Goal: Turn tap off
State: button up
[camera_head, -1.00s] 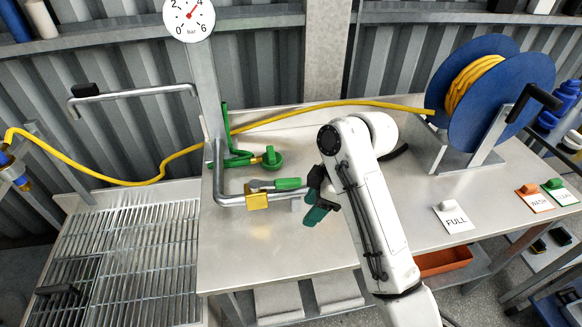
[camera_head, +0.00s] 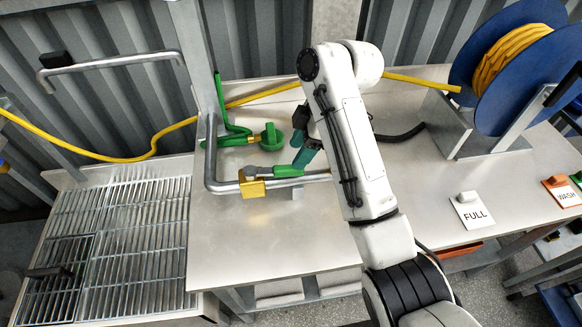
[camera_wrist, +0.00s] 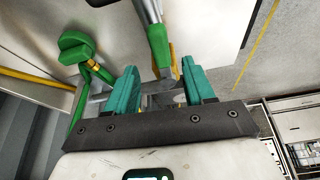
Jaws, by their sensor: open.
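A brass valve (camera_head: 254,188) sits on a bent grey pipe (camera_head: 216,160) above the bench. Its lever, with a green grip (camera_head: 290,171), points right, roughly along the pipe. My gripper (camera_head: 304,153) is at the tip of the green grip, partly hidden by my arm. In the wrist view my gripper (camera_wrist: 162,84) is open with teal fingers apart, and the green grip (camera_wrist: 158,46) shows between and beyond them. I cannot tell whether they touch it.
A yellow hose (camera_head: 150,152) runs behind the pipe to a blue reel (camera_head: 520,60) at the right. A grating (camera_head: 130,240) lies left of the bench (camera_head: 250,250). The bench front is clear.

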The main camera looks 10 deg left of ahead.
aim_at(288, 168)
jog(key=shift+p+x, duration=0.35)
jog(key=shift+x, duration=2.4)
jog(key=shift+c, duration=0.2)
grip_shut()
